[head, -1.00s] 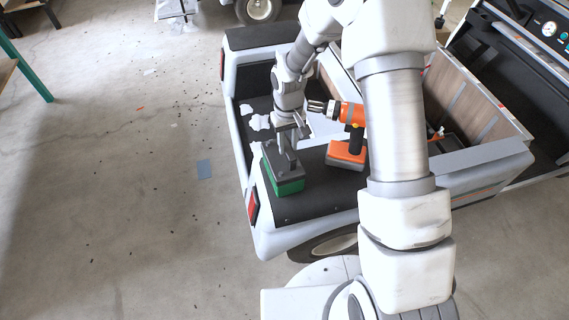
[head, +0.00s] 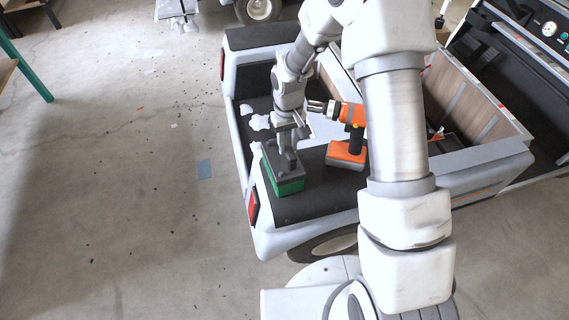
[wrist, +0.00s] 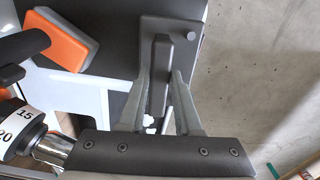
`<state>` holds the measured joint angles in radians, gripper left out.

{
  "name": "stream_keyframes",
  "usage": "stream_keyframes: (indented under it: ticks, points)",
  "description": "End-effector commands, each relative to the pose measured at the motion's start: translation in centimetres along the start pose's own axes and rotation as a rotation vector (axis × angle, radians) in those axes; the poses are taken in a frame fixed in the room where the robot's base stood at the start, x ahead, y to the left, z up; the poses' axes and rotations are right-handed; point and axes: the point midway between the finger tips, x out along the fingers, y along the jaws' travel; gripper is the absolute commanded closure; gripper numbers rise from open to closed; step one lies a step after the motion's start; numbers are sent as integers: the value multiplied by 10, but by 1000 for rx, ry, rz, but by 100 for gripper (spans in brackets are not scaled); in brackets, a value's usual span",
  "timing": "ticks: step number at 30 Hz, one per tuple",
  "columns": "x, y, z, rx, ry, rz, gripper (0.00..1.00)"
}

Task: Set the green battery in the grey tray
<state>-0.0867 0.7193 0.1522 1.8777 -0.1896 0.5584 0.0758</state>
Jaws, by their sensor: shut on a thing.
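The green battery (head: 287,187) has a green lower body and a dark grey top with a raised grip. It stands upright on the black deck at the near left corner of the cart. My gripper (head: 287,150) is above it, pointing down, shut on the battery's grip. In the wrist view my gripper's fingers (wrist: 160,92) lie on both sides of the dark grip of the battery (wrist: 168,32); its green body is hidden there. I cannot make out a grey tray in either view.
An orange drill (head: 347,153) stands close to the right of the battery, its chuck pointing left; it also shows in the wrist view (wrist: 62,42). White patches (head: 258,122) lie in the cart behind my gripper. The floor left of the cart is open.

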Motion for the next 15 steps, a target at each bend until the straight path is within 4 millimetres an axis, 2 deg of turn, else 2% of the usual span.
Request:
stream_keyframes:
  ticks: [15]
  points:
    - [-8,0,-2,0,6,0,100]
